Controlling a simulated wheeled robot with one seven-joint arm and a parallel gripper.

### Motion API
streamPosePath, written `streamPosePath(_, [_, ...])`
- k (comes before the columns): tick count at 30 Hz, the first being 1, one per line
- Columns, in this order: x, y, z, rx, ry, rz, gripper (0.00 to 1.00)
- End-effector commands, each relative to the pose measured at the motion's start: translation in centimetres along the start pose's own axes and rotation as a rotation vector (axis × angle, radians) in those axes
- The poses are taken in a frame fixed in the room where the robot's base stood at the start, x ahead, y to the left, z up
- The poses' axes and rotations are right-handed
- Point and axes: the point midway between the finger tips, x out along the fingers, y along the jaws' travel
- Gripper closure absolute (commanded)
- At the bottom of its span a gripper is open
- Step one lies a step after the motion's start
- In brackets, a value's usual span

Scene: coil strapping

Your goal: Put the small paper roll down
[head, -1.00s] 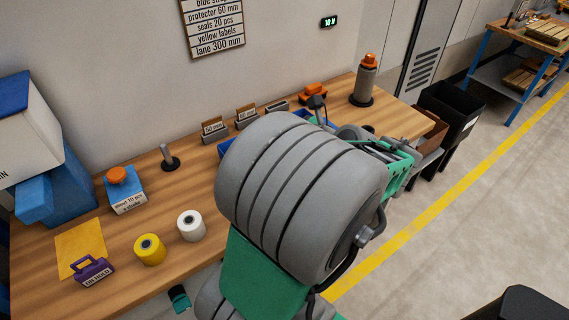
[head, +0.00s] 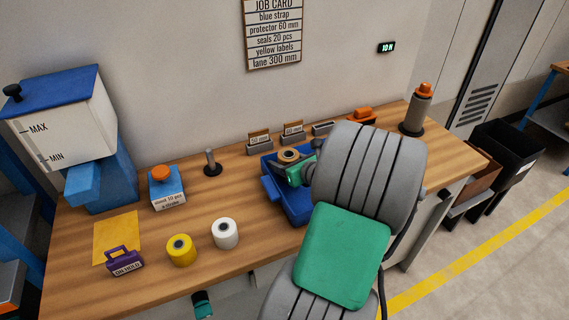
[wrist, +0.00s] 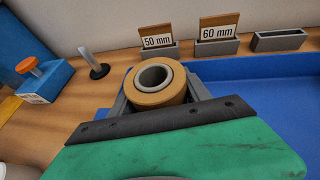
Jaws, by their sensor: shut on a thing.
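The small paper roll (head: 289,156) is a brown ring with a pale core and a hollow centre. My gripper (head: 297,170) is shut on it, with a finger on either side of it in the wrist view. There the roll (wrist: 158,97) sits upright between the fingers, its open core facing up. In the head view the roll appears over the back part of the blue bin (head: 271,188). The wrist view shows the bin (wrist: 262,68) beyond and right of the roll. The roll's underside is hidden, so its height cannot be told.
A short post on a black base (head: 212,165) stands on the wooden bench (head: 150,272). Yellow (head: 180,251) and white (head: 225,234) rolls stand in front. Card holders marked 50 mm (wrist: 160,50) and 60 mm (wrist: 217,46) line the back. Bench space around the post is clear.

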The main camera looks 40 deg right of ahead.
Motion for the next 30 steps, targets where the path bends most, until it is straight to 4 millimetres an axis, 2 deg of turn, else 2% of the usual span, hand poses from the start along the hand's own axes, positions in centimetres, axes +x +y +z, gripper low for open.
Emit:
streamPosePath(2, [0.3, -0.1, -0.6, -0.001, -0.002, 0.000, 1.00])
streamPosePath(11, [0.4, -0.1, -0.9, -0.002, -0.002, -0.001, 1.00])
streamPosePath(12, [0.3, -0.1, -0.8, -0.002, -0.002, -0.001, 0.41])
streamPosePath(14, [0.3, -0.1, -0.8, -0.002, -0.002, -0.001, 0.36])
streamPosePath(23, [0.2, -0.1, -0.5, -0.003, -0.002, -0.001, 0.35])
streamPosePath(26, [-1.0, -0.3, -0.6, -0.001, -0.002, -0.006, 0.35])
streamPosePath(30, [-4.4, -0.4, -0.5, 0.000, -0.003, -0.010, 0.35])
